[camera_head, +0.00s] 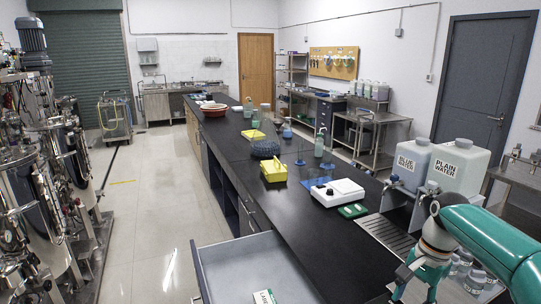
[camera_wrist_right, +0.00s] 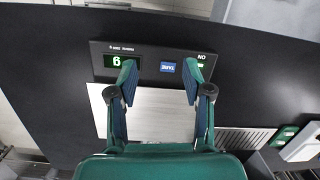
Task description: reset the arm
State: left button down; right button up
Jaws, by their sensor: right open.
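My right arm (camera_head: 490,240) comes into the head view from the lower right, over the near right end of the black bench. My right gripper (camera_wrist_right: 158,80) shows in the right wrist view, open with a wide gap and nothing between its fingers. Its fingers are over a black scale panel with a TARE button (camera_wrist_right: 167,67), a green display (camera_wrist_right: 112,60) and a pale weighing plate (camera_wrist_right: 150,118). I cannot tell how high they are above it. My left arm and gripper are not in view.
Jugs labelled blue water (camera_head: 409,163) and plain water (camera_head: 458,170) stand beside my right arm. A white device with knobs (camera_head: 338,192), a yellow holder (camera_head: 274,171) and glassware stand along the bench (camera_head: 300,235). An open drawer (camera_head: 225,268) juts out at the near left. Tall steel vessels line the left.

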jog(key=s+a+f+n, duration=0.2)
jog(key=a+f, duration=0.2)
jog(key=f, duration=0.4)
jog(key=s+a+f+n+y, duration=0.1)
jog(key=a+f+n, duration=0.15)
jog(key=f, duration=0.55)
jog(key=s+a+f+n, duration=0.1)
jog(key=s+a+f, duration=0.1)
jog(key=a+f, duration=0.45)
jog(key=s+a+f+n+t+y+b, duration=0.1)
jog(key=s+a+f+n, duration=0.15)
jog(key=s+f, duration=0.6)
jog(key=s+a+f+n, duration=0.25)
jog(key=s+f, duration=0.25)
jog(key=s, duration=0.6)
notch_tip(320, 180, down, 8)
jog(key=b, duration=0.9)
jog(key=shift+w+a+f+m, duration=0.15)
jog(key=shift+w+f+m, duration=0.1)
jog(key=shift+m, duration=0.2)
